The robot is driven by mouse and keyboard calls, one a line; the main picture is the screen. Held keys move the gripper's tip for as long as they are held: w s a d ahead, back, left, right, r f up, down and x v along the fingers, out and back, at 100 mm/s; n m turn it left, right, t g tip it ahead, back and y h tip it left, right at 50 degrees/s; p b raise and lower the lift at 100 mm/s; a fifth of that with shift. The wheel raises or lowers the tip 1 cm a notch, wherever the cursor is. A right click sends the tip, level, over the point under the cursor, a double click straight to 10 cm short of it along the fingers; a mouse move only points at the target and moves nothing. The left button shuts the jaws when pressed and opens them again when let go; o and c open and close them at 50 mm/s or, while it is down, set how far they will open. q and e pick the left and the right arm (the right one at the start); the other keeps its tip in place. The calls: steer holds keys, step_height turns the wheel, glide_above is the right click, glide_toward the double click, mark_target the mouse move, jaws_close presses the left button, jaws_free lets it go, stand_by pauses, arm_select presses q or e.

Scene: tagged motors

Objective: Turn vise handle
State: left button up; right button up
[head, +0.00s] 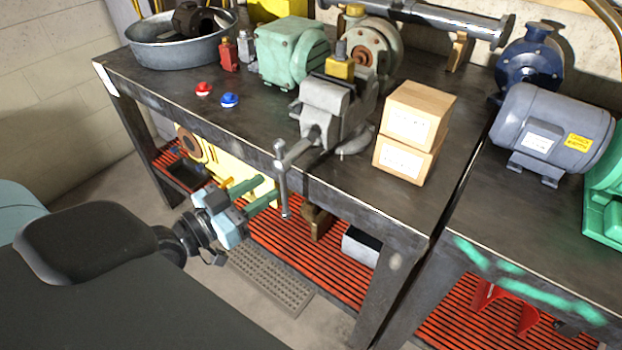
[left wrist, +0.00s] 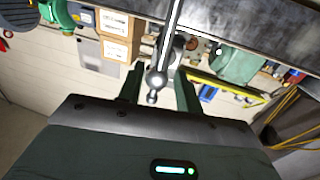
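The grey vise (head: 331,106) is fixed at the table's front edge. Its metal handle (head: 282,178) is a bar with ball ends that hangs roughly upright in front of that edge. My left gripper (head: 272,191) has green fingers, open and empty, pointing at the lower half of the handle from the left. In the left wrist view, the handle (left wrist: 168,45) runs down between the two fingers (left wrist: 159,92), with its ball end low in the gap. Neither finger is clearly touching it, and I cannot tell how deep it sits. My right gripper is in neither view.
Two stacked boxes (head: 411,132) stand right of the vise. A red button (head: 203,89) and a blue button (head: 229,100) lie to its left, before a green motor (head: 288,52). The table leg (head: 392,284) and red slatted lower shelf (head: 320,264) are below.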

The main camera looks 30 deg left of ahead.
mark_target(284, 174)
arm_select(q)
steer(key=shift+a+r, duration=0.1)
steer(key=p+x, duration=0.1)
steer(key=x, duration=0.5)
steer(key=shift+w, duration=0.2)
steer(key=shift+p+x, duration=0.3)
steer(key=shift+x, duration=0.45)
jaws_close()
